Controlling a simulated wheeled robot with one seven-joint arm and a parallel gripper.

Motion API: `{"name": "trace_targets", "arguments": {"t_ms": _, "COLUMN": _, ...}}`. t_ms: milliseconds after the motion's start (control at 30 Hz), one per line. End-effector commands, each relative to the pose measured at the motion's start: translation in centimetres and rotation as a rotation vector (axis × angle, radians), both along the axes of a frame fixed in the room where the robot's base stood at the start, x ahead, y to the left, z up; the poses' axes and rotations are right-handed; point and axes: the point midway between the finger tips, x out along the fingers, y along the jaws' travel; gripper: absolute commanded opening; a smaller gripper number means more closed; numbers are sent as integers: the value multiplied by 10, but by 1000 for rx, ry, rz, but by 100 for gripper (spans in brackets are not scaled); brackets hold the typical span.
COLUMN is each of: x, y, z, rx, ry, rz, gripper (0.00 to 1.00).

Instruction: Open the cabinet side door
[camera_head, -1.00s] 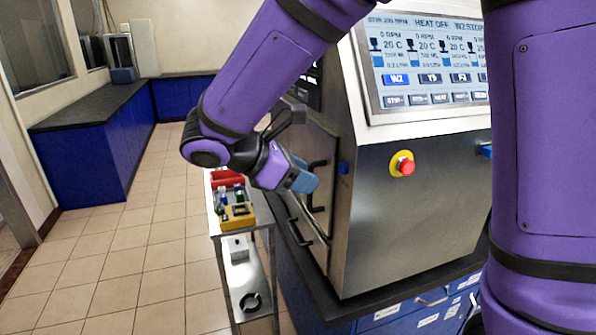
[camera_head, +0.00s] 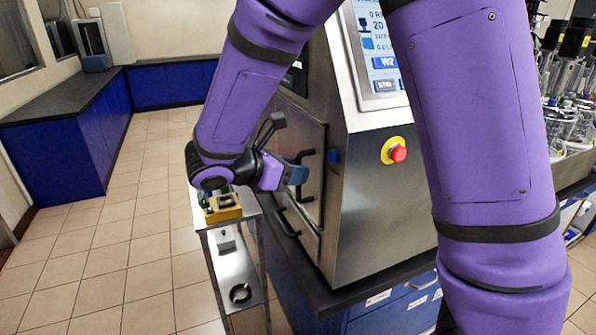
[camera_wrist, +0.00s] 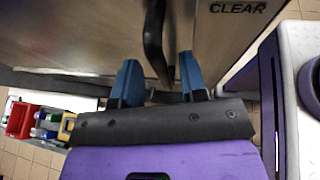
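The cabinet (camera_head: 390,215) is a steel unit with a screen and a red stop button on its front. Its side door (camera_head: 310,135) faces left and looks shut in the head view. The door has two black bar handles, an upper one (camera_head: 307,156) and a lower one (camera_head: 286,223). My gripper (camera_head: 296,175) is at the upper handle and partly hides it. In the wrist view, my blue fingertips (camera_wrist: 160,68) are spread apart. A black handle (camera_wrist: 153,35) runs between them, with gaps visible on both sides.
A narrow steel cart (camera_head: 222,262) with a yellow rack (camera_head: 223,207) stands just left of the cabinet, below my gripper. The cabinet rests on a dark-topped blue bench (camera_head: 350,297). Tiled floor (camera_head: 130,235) is clear at left. Glassware (camera_head: 572,120) stands at right.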

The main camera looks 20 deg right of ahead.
Motion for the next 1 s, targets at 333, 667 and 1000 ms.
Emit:
{"name": "trace_targets", "arguments": {"t_ms": 333, "x": 3, "y": -15, "z": -7, "rx": 1, "ry": 1, "rz": 0, "gripper": 39}}
{"name": "trace_targets", "arguments": {"t_ms": 667, "x": 3, "y": -15, "z": -6, "rx": 1, "ry": 1, "rz": 0, "gripper": 0}}
{"name": "trace_targets", "arguments": {"t_ms": 1000, "x": 10, "y": -15, "z": -6, "rx": 1, "ry": 0, "rz": -1, "gripper": 0}}
